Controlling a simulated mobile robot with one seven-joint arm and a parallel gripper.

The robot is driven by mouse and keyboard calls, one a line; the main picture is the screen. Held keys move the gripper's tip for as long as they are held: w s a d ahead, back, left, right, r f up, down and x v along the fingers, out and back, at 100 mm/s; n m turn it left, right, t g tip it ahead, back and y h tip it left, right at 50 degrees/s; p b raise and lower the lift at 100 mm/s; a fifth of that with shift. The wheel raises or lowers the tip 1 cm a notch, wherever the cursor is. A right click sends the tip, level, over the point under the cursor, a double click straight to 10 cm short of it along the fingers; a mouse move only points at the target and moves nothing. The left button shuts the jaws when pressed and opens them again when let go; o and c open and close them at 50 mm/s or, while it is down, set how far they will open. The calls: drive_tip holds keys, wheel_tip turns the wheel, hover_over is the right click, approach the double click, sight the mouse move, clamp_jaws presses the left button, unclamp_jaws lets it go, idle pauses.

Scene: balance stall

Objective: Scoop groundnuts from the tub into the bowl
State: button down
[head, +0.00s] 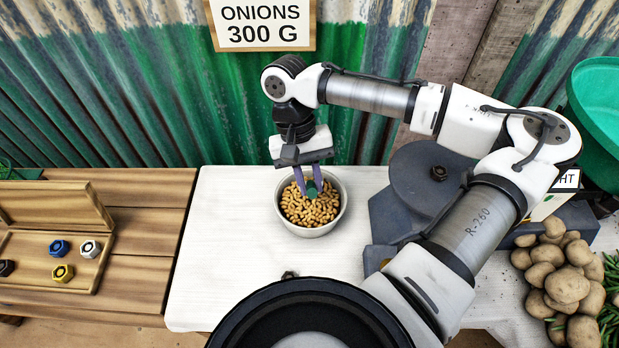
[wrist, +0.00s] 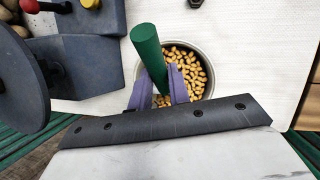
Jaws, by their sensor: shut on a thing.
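A round pale-grey container full of groundnuts (head: 335,221) stands on the white table, and it also shows in the wrist view (wrist: 208,56). I cannot tell from its shape alone whether it is the tub or the bowl; no second nut container is clear. My gripper (head: 308,184) points down over it, its purple fingers shut on a green cylindrical handle (wrist: 147,48). The handle looks like that of a scoop, with its lower end at the nuts. A scoop head is not visible; it may be hidden among the nuts or behind the fingers.
A dark blue balance with a round plate (head: 425,172) stands right of the container. Potatoes (head: 566,284) and a large green pan (head: 598,105) are farther right. An open wooden box (head: 40,265) of weights lies left. The white table (head: 230,240) is clear left of the container.

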sight(310, 183)
wheel_tip(310, 183, up, 6)
drive_tip(key=p, duration=0.5)
drive_tip(key=shift+f, duration=0.15)
drive_tip(key=shift+r+p, duration=0.6)
drive_tip(key=shift+r, duration=0.5)
drive_tip(key=t+b, duration=0.1)
drive_tip(key=t, duration=0.2)
drive_tip(key=shift+r+b, duration=0.1)
drive_tip(key=shift+b, duration=0.25)
drive_tip(key=t+b, duration=0.1)
drive_tip(key=t, duration=0.1)
drive_tip(key=r+t+b, duration=0.1)
drive_tip(key=t+b, duration=0.1)
drive_tip(key=shift+m, duration=0.3)
drive_tip(key=shift+r+t+b, duration=0.35)
drive_tip(key=shift+t+b, duration=0.2)
drive_tip(key=shift+t, duration=0.15)
